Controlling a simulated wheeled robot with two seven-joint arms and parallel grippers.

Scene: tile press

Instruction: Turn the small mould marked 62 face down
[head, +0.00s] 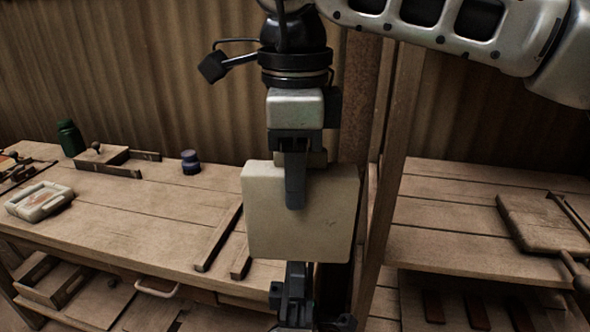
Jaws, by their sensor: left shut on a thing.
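A pale cream square block (337,215), which looks like a mould, is held up in mid-air above the table's front right part. The face towards me is plain, and I can read no number on it. My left gripper (297,268) is below it and shut on its lower edge. My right gripper (296,200) comes down from above, with one dark finger in front of the block's upper part. Its other finger is mostly hidden behind the block, so its grip cannot be told. Another pale mould (40,201) lies on the table at left, its recessed face with a reddish patch upwards.
The wooden table (130,215) holds a green jar (70,138), a small dark blue pot (190,162), a wooden tool with a knob (97,152) and wooden strips (218,238). A rusty post (358,110) stands behind the block. A shelf at right (440,240) bears a board (545,222).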

